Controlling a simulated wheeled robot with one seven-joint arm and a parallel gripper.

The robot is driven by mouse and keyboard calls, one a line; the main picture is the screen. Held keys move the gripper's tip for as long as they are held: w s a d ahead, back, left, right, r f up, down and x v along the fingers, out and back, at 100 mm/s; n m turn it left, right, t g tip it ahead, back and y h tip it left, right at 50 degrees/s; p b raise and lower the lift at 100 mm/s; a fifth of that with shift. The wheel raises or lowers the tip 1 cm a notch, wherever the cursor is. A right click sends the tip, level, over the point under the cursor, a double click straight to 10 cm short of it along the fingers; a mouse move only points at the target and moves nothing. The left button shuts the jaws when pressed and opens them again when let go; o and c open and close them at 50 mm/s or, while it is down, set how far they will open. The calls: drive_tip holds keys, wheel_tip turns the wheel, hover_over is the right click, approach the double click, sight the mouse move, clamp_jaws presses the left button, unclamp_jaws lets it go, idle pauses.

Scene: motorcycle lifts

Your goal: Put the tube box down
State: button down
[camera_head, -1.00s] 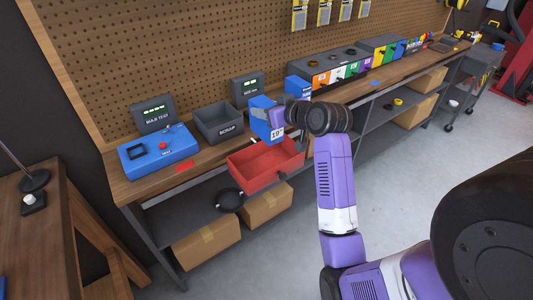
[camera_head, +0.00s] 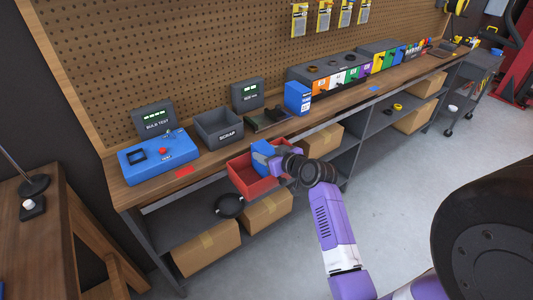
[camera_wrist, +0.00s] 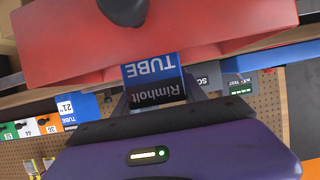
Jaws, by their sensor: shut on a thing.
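The blue tube box (camera_head: 261,150) is in my gripper (camera_head: 280,160), at the red bin (camera_head: 243,184) on the bench's front edge. The box looks tilted and its lower part is at or inside the bin opening; I cannot tell whether it touches the bin. In the wrist view, the box (camera_wrist: 151,68) shows upside-down "TUBE" and "Rimholt" lettering between my gripper's fingers (camera_wrist: 155,98). The red bin (camera_wrist: 60,45) fills the top of that view. My gripper is shut on the box.
A second blue tube box (camera_head: 298,97) stands on the bench. Near it are a grey scrap bin (camera_head: 218,128), a blue tester (camera_head: 158,154) and a dark fixture (camera_head: 266,120). Coloured drawers (camera_head: 340,80) stand farther right. Cartons (camera_head: 206,247) sit on the lower shelf.

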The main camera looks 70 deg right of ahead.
drive_tip(key=shift+f, duration=0.15)
drive_tip(key=c, duration=0.6)
unclamp_jaws()
drive_tip(key=shift+c, duration=0.2)
